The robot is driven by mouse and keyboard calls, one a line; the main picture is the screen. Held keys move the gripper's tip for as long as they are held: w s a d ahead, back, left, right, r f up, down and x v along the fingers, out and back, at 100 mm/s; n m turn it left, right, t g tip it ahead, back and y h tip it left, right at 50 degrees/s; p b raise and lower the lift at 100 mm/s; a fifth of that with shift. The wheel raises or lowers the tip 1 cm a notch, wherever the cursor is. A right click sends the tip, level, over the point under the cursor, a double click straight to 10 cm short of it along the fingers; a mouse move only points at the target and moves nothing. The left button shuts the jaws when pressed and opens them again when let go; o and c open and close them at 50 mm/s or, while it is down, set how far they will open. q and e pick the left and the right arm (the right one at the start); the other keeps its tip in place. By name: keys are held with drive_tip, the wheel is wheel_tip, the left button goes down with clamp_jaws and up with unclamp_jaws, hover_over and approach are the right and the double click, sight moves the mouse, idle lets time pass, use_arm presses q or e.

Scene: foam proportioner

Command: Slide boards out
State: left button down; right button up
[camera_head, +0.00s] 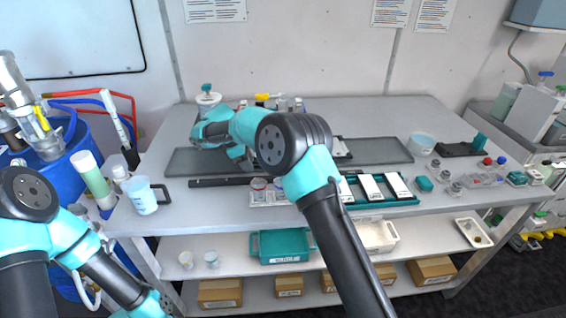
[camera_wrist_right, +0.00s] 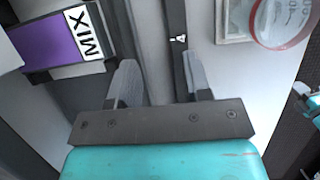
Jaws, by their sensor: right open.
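My right gripper (camera_head: 240,156) is over the left part of the table, partly hidden by its own arm. In the right wrist view, my right gripper (camera_wrist_right: 158,72) is open, with nothing held between its fingers. A narrow dark strip marked "A" (camera_wrist_right: 176,22) lies beyond the fingertips, nearer the right finger; I cannot tell whether they touch. A long dark bar (camera_head: 218,182) lies along the table's front left. White boards (camera_head: 371,188) sit side by side in a teal-edged rack (camera_head: 385,202), partly hidden by my right arm. My left arm is at lower left, its gripper outside the view.
A purple block labelled MIX (camera_wrist_right: 62,42) is left of the fingers. Dark flat trays lie at the table's left (camera_head: 182,161) and right (camera_head: 385,151). A white jug (camera_head: 143,198) stands at the front left corner. Clear table lies behind the right tray.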

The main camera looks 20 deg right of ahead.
drive_tip(key=d, duration=0.4)
drive_tip(key=s+d, duration=0.1)
drive_tip(key=d, duration=0.2)
drive_tip(key=s+d, duration=0.1)
drive_tip(key=d, duration=0.3)
drive_tip(key=shift+s+d, duration=0.1)
drive_tip(key=shift+d, duration=0.25)
drive_tip(key=shift+d+f, duration=0.2)
drive_tip(key=shift+f, duration=0.35)
drive_tip(key=shift+c, duration=0.4)
clamp_jaws()
